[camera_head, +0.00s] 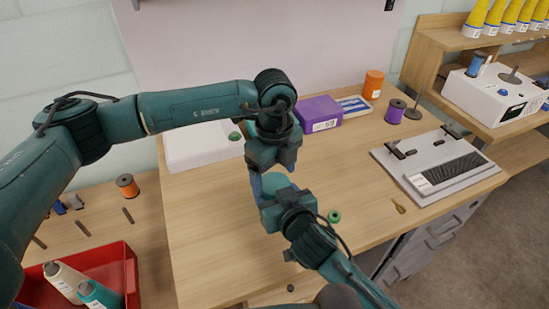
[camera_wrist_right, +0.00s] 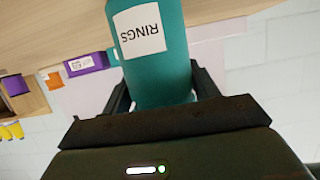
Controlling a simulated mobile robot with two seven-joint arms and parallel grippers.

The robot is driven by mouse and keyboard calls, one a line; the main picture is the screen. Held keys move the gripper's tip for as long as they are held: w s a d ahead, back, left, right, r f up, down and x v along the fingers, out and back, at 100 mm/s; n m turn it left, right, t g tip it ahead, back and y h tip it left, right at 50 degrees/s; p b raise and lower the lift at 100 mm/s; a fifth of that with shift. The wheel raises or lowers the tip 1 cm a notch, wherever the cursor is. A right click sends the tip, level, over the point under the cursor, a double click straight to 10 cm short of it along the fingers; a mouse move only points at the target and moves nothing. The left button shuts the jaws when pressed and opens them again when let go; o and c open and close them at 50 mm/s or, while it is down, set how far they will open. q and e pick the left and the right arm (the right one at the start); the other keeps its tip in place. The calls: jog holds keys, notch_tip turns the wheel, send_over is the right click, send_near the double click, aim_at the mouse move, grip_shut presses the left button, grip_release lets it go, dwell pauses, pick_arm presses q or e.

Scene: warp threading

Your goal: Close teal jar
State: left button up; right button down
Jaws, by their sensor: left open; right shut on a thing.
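The teal jar (camera_wrist_right: 160,75), with a white label reading RINGS, is between the fingers of my right gripper (camera_wrist_right: 160,95), which is shut on it. In the head view, the teal jar (camera_head: 279,183) shows partly above the right gripper (camera_head: 275,205), held over the table. My left gripper (camera_head: 272,168) is open and points down just above the jar, close to it. I cannot tell whether it touches the jar. The jar's mouth and any lid on it are hidden or too small to tell.
On the wooden table (camera_head: 215,235) are a purple box (camera_head: 318,113), a purple spool (camera_head: 395,111), an orange container (camera_head: 373,84), a small green ring (camera_head: 334,216) and a grey device (camera_head: 440,165). A red bin (camera_head: 128,280) stands lower left. The table's front left is clear.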

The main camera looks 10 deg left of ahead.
pick_arm(q)
jog(key=shift+f, duration=0.55)
jog(key=c, duration=1)
jog(key=m, duration=0.6)
jog(key=shift+m, duration=0.4)
jog(key=m, duration=0.6)
jog(key=o, duration=1.1)
jog(key=shift+d, duration=0.1)
